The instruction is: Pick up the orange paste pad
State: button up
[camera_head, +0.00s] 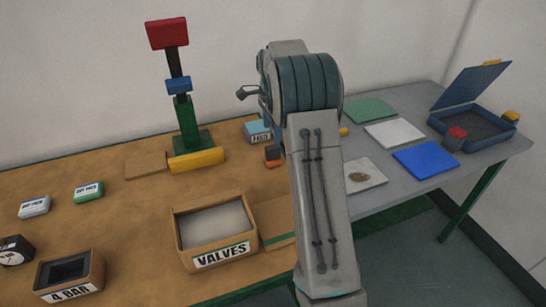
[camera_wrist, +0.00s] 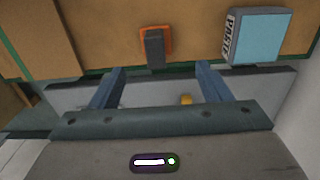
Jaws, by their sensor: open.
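The orange paste pad (camera_head: 273,164) lies on the brown bench, left of my arm in the head view, with a dark grey block on it. In the wrist view the orange pad (camera_wrist: 164,31) is at the top centre, and its dark block sticks up toward my gripper. My gripper (camera_wrist: 160,82) is open and empty, its two blue-grey fingers pointing toward the bench. The pad lies beyond the fingertips, roughly centred between them, not touched.
A light blue PASTE box (camera_head: 257,131) stands close to the pad; it also shows in the wrist view (camera_wrist: 262,38). A VALVES box (camera_head: 216,232) is nearer. A grey table (camera_head: 415,200) adjoins at right.

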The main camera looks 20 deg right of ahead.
aim_at(273, 155)
notch_tip(273, 155, down, 6)
jog(key=shift+r, duration=0.25)
jog(key=shift+s+f, duration=0.2)
jog(key=shift+f, duration=1.15)
jog(key=shift+s+f, duration=0.15)
jog(key=shift+f, duration=1.2)
jog(key=shift+c, duration=0.3)
jog(key=c, duration=1)
